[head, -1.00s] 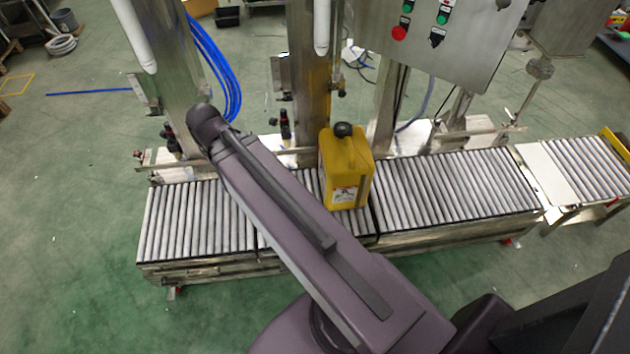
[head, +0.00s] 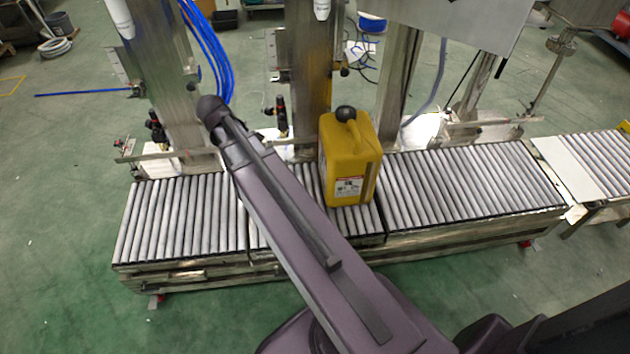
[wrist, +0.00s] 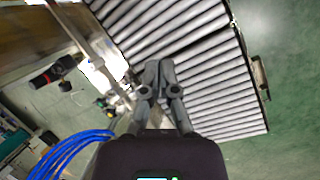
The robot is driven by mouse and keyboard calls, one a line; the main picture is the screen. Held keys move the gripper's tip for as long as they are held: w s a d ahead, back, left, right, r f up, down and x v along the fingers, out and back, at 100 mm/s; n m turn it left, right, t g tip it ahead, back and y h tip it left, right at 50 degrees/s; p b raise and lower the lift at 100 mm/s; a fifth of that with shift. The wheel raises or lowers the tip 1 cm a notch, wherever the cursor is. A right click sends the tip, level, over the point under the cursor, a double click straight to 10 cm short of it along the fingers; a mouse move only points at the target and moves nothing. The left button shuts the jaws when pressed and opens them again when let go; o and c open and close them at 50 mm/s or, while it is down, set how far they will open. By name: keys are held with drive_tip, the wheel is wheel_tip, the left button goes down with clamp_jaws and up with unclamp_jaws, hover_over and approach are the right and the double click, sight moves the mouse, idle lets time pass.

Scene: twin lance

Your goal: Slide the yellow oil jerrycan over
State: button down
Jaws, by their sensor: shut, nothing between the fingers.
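The yellow oil jerrycan (head: 345,165) stands upright on the roller conveyor (head: 455,192) in the head view. It has a black cap and a white label on its front. My arm crosses in front of the conveyor to the left of the jerrycan. My gripper shows in the wrist view (wrist: 160,75), with its fingers together and empty, above the rollers. The jerrycan is not in the wrist view. In the head view my gripper's fingers are hidden behind my arm.
Steel posts (head: 312,80) and a guide rail stand along the conveyor's far side. Blue hoses (head: 205,60) hang at the back left. Bare rollers lie left and right of the jerrycan, and a white plate (head: 568,167) bridges to another roller section at the right.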

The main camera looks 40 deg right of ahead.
drive_tip(key=w+d+f+n+g+h+b, duration=0.1)
drive_tip(key=w+d+f+n+h+b, duration=0.1)
drive_tip(key=d+f+b, duration=0.5)
drive_tip(key=w+d+f+n+g+h+b, duration=0.2)
drive_tip(key=d+f+b, duration=0.6)
drive_tip(key=f+b, duration=0.4)
drive_tip(key=w+n+b, duration=0.1)
drive_tip(key=n+b, duration=0.1)
drive_tip(key=b, duration=0.1)
drive_tip(key=shift+w+d+f, duration=0.15)
drive_tip(key=shift+f, duration=0.05)
drive_tip(key=s+d+r+b+x, duration=0.1)
drive_tip(key=r+b+x, duration=0.1)
drive_tip(key=b+x, duration=0.5)
drive_tip(key=shift+d+r+x, duration=0.2)
drive_tip(key=shift+d+x, duration=0.05)
drive_tip(key=shift+x, duration=2.85)
